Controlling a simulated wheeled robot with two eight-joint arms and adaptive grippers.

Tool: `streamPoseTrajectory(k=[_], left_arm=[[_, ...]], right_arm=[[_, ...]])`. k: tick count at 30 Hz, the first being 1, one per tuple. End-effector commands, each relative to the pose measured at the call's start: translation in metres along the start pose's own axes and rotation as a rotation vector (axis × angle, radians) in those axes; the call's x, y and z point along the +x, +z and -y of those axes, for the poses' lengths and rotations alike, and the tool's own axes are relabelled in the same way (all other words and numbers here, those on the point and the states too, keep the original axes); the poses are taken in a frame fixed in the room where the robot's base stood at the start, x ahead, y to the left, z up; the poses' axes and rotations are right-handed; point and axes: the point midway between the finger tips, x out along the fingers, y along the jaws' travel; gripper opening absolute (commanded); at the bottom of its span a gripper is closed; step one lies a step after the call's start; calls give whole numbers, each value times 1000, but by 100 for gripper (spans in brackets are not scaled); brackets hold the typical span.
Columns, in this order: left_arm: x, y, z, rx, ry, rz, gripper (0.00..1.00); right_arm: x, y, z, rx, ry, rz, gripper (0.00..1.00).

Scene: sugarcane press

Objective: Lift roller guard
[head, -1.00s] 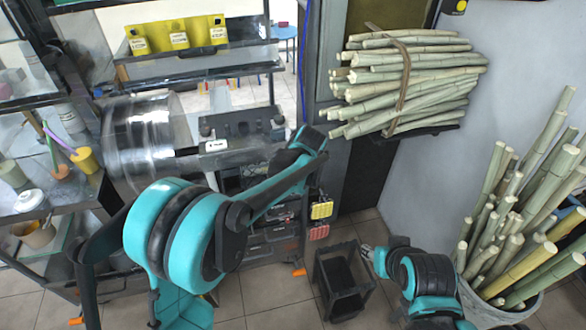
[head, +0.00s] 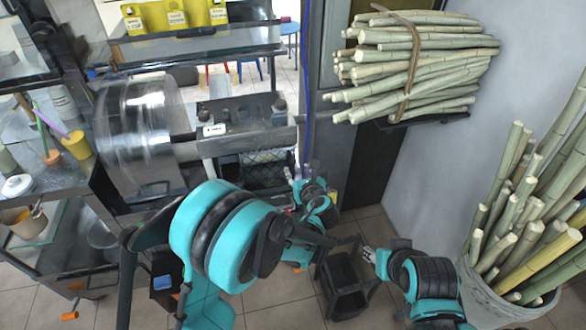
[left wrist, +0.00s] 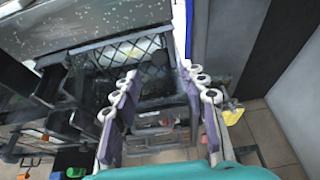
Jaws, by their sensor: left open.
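The press has a dark upper housing (head: 245,128), and under it is a black lattice panel that I take for the roller guard (head: 265,158). The lattice guard (left wrist: 122,62) fills the upper middle of the left wrist view, below a speckled grey metal edge. My left gripper (head: 288,176) is just in front of and below the press housing. In the left wrist view its two purple-padded fingers (left wrist: 158,70) are spread, with nothing between them. Their tips point at the guard's lower right; contact cannot be told. My right gripper (head: 369,254) is low at the right, small and unclear.
A bundle of cane (head: 415,65) rests on a wall shelf, and a tub (head: 480,300) of cane stands at right. A black crate (head: 345,280) is on the floor. Shelves with cups line the left.

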Motion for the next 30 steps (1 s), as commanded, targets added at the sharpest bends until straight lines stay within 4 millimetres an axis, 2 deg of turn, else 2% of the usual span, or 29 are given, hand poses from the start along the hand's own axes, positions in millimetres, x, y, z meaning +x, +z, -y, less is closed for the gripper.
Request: streamPoseTrajectory(k=[6, 12, 16, 23, 24, 28, 29, 30], left_arm=[[37, -1, -1, -1, 4, -1, 43], [64, 0, -1, -1, 3, -2, 43], [71, 0, -1, 1, 4, -2, 43], [72, 1, -1, 1, 3, -3, 43], [72, 1, -1, 1, 3, -3, 40], [72, 1, -1, 1, 3, -3, 6], [72, 1, -1, 1, 3, -3, 0], [72, 1, -1, 1, 3, -3, 0]], right_arm=[[10, 7, 0, 0, 0, 0, 40], [16, 11, 0, 0, 0, 0, 40], [18, 12, 0, 0, 0, 0, 40], [17, 12, 0, 0, 0, 0, 40], [17, 12, 0, 0, 0, 0, 40], [17, 12, 0, 0, 0, 0, 40], [17, 12, 0, 0, 0, 0, 40], [17, 12, 0, 0, 0, 0, 40]])
